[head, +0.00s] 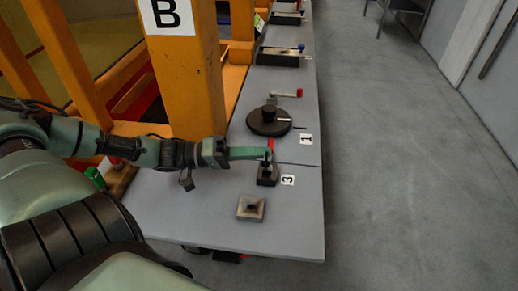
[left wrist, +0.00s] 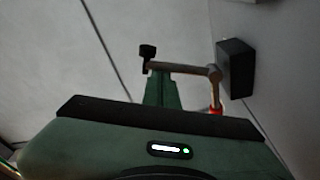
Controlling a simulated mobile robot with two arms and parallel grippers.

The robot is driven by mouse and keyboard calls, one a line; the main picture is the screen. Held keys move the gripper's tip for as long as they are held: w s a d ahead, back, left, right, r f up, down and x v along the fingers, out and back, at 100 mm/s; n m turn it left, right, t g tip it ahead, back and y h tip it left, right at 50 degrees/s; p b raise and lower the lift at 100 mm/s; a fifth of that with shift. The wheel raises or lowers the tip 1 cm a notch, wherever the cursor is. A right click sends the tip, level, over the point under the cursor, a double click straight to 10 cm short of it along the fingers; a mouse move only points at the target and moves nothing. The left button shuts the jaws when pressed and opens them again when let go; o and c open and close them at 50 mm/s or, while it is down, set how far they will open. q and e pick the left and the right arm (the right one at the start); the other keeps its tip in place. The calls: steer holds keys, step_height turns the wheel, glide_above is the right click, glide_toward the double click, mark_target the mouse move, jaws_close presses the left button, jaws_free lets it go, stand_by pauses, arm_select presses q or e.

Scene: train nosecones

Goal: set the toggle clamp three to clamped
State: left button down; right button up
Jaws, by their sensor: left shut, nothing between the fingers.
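Toggle clamp three (head: 267,177) is a small dark block with a red handle (head: 271,145), on the grey bench beside a label "3" (head: 288,180). My left gripper (head: 268,153) reaches in from the left, shut and empty, with its fingertips at the clamp's upper part. In the left wrist view, the green fingers (left wrist: 162,92) are close to the clamp's metal bar (left wrist: 185,70), which has a black tip (left wrist: 147,51). A red part (left wrist: 216,111) shows at the bar's right end. I cannot tell whether the fingers touch the bar. My right gripper is not in view.
A square metal-topped block (head: 251,208) sits on the bench (head: 290,235) in front of the clamp. A black disc (head: 268,122) with a crank stands behind, near label "1" (head: 306,139). An orange frame (head: 185,85) rises at left. The floor at right (head: 400,150) is clear.

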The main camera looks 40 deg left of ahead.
arm_select(q)
steer(key=shift+s, duration=0.1)
steer(key=shift+s+d+m+p, duration=0.3)
steer(key=shift+s+m+p, duration=0.15)
steer(key=shift+m+p, duration=0.6)
steer(key=shift+s+d+f+m+h+p, duration=0.3)
steer(key=shift+s+m+h+p, duration=0.15)
steer(key=shift+m+p, duration=0.5)
steer(key=shift+s+d+f+p, duration=0.25)
steer(key=shift+s+f+p, duration=0.1)
steer(key=shift+s+f, duration=0.2)
steer(key=shift+f, duration=0.1)
steer(key=v, duration=0.7)
steer(key=shift+s+a, duration=0.25)
steer(key=shift+a, duration=0.05)
